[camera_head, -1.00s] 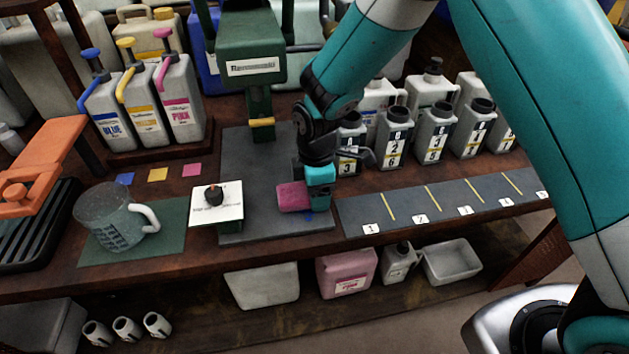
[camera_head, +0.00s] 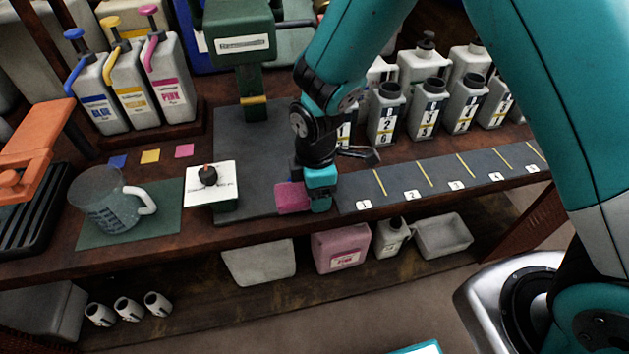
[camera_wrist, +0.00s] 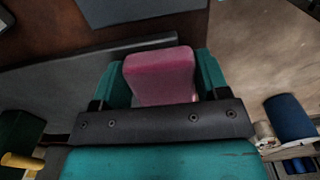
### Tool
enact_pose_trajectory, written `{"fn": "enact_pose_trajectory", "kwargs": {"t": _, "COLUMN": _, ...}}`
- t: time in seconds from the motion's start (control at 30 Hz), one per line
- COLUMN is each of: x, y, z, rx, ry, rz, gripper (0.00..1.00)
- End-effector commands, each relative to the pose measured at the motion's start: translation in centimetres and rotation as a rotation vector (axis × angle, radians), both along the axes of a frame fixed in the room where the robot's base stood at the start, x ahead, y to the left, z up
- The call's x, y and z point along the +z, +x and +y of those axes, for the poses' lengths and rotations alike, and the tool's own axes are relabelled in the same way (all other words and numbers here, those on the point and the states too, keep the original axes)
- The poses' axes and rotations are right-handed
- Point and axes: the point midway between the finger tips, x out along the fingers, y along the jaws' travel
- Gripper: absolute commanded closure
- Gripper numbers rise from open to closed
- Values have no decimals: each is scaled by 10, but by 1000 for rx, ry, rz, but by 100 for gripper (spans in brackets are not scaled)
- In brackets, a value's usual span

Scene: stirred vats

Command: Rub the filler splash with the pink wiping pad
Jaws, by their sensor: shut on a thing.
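The pink wiping pad (camera_head: 292,198) is held in my gripper (camera_head: 318,196), over the front right part of the grey filler mat (camera_head: 245,165). In the wrist view, the pink pad (camera_wrist: 160,75) sits between the teal fingers of my gripper (camera_wrist: 160,82). The fingers are shut on it. I cannot tell whether the pad touches the mat. No splash shows now; the area under the pad and the gripper is hidden. The green filler machine (camera_head: 240,45) stands at the back of the mat.
A card with a black knob (camera_head: 209,178) is left of the pad. A measuring jug (camera_head: 110,200) stands on a green mat. Numbered bottles (camera_head: 430,105) stand behind the marked strip (camera_head: 440,185) at right. The bench's front edge is close to the pad.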

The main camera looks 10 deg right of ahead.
Motion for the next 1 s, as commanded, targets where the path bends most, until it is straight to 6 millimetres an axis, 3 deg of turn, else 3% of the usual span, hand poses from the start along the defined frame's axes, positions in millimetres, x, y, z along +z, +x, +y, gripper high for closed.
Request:
{"fn": "enact_pose_trajectory", "kwargs": {"t": 0.17, "x": 1, "y": 4, "z": 0, "rx": 0, "ry": -1, "rz": 2, "gripper": 58}}
{"fn": "enact_pose_trajectory", "kwargs": {"t": 1.0, "x": -1, "y": 67, "z": -1, "rx": -2, "ry": -2, "rz": 1, "gripper": 58}}
